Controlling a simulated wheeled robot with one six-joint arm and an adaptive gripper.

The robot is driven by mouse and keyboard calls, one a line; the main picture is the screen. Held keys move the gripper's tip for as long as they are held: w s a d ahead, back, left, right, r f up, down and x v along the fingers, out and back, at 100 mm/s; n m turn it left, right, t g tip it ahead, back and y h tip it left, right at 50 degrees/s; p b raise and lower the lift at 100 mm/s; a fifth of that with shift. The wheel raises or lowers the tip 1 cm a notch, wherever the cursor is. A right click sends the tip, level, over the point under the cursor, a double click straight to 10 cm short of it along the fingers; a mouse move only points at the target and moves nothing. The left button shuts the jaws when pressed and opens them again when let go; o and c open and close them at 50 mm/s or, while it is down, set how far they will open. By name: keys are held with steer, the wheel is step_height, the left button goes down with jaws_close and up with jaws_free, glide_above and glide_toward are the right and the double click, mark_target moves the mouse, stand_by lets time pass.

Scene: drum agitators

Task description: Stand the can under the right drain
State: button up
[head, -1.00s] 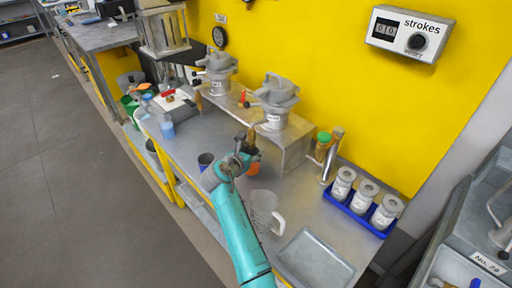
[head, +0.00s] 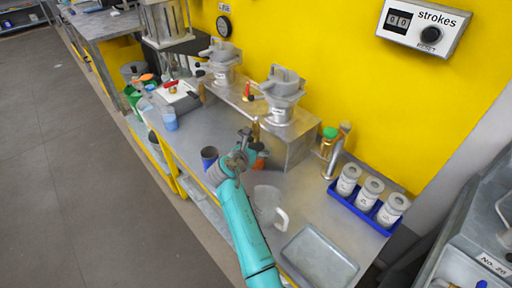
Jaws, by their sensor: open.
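My gripper (head: 249,150) is open at the front of the right stand, near its drain. An orange object (head: 259,163) shows just behind and beside the fingers, partly hidden by them; I cannot tell if they touch it. A brass drain (head: 255,131) hangs at the stand's front edge, above the fingers, below the right drum (head: 282,92). A dark, open-topped can (head: 209,157) with a bluish side stands on the bench left of my gripper. I cannot tell which of the two is the task's can. The left drum (head: 222,57) stands farther back.
A clear jug (head: 268,207) and a grey tray (head: 318,257) lie right of my arm. A blue rack (head: 362,212) holds three white jars. A green-topped bottle (head: 328,143) stands beside the stand. Bare bench lies left of the dark can.

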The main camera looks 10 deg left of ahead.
steer(key=v, duration=1.2)
steer(key=shift+r, duration=0.15)
